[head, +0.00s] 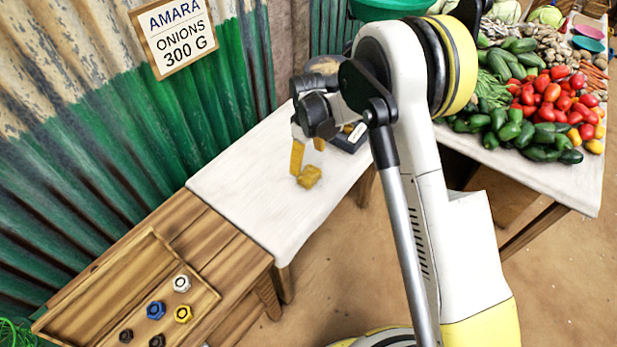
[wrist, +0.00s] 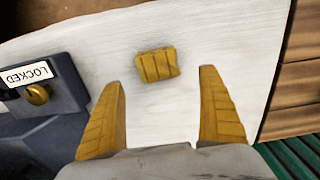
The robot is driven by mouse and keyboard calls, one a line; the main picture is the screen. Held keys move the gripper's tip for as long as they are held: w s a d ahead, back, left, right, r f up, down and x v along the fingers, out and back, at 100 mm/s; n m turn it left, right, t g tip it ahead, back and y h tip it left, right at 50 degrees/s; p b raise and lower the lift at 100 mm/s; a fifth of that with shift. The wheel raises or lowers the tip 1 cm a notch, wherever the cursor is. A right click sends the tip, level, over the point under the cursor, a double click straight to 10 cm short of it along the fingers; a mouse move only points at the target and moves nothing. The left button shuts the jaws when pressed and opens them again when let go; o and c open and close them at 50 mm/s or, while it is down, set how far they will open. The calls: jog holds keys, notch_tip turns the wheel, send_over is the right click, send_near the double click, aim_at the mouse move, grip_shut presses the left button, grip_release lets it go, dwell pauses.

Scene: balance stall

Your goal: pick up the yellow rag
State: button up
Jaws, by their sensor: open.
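The yellow rag (head: 309,176) is a small folded bundle lying on the white tabletop (head: 240,180). In the wrist view the rag (wrist: 157,64) lies on the white surface, ahead of my fingertips and between their lines, apart from both. My gripper (wrist: 165,85) is open and empty, with its two yellow fingers spread. In the head view my gripper (head: 307,158) is right by the rag, at its upper left. One finger partly overlaps the view near it. My arm hides part of the table behind.
A dark device with a "LOCKED" label (wrist: 50,85) stands left in the wrist view. A wooden tray (head: 205,297) with several coloured hex weights is at lower left. A vegetable table (head: 580,180) stands at right. A corrugated wall (head: 110,150) runs behind.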

aim_at(309, 172)
jog(key=f+b, duration=0.3)
jog(key=f, duration=0.5)
jog(key=shift+d+f, duration=0.15)
jog(key=shift+d, duration=0.05)
jog(key=shift+c, duration=0.3)
jog(key=c, duration=1.1)
